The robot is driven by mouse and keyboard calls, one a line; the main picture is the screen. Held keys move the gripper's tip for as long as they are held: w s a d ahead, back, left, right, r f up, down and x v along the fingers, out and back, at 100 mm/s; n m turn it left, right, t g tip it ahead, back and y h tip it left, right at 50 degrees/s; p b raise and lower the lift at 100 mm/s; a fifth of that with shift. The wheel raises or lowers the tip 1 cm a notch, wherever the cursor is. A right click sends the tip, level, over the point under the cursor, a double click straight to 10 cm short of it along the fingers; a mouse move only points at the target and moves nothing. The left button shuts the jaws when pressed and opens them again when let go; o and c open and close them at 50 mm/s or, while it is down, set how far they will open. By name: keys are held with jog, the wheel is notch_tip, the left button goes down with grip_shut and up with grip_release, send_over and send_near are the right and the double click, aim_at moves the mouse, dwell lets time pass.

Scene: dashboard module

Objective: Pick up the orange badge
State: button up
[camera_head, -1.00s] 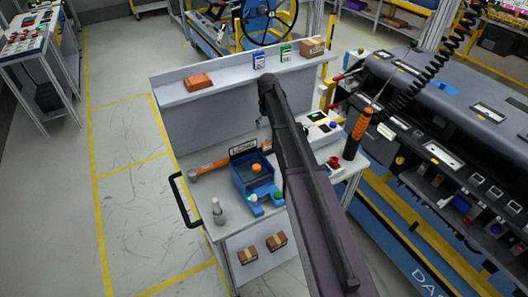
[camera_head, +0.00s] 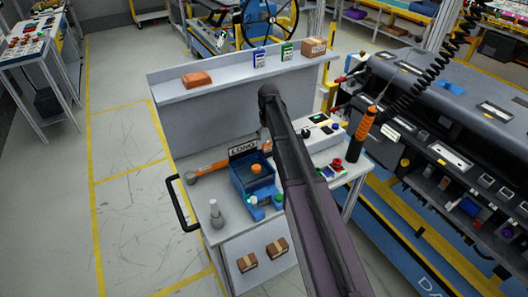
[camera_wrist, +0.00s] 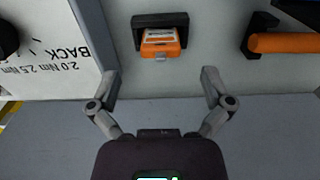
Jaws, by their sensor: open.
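The orange badge (camera_wrist: 160,42) shows in the wrist view at the top middle, seated in a dark holder (camera_wrist: 138,22) on a pale grey surface. It has a pale label on its face and a small grey tab at its lower edge. My gripper (camera_wrist: 160,80) is open, with one finger on each side below the badge in the picture. Nothing is between the fingers, and they appear apart from the badge. In the head view my arm covers the middle of the workbench, and I cannot make out the badge or the fingers there.
In the wrist view a white sign (camera_wrist: 45,50) with upside-down text lies left and an orange cylinder (camera_wrist: 285,43) right. In the head view a blue bin (camera_head: 243,182), a grey bottle (camera_head: 217,215) and a shelf with an orange-brown block (camera_head: 197,80) stand near my arm.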

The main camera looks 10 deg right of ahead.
aim_at(267, 144)
jog(key=shift+a+f+b, duration=0.1)
jog(key=shift+f+b, duration=2.5)
jog(key=shift+f, duration=0.05)
jog(key=c, duration=1.1)
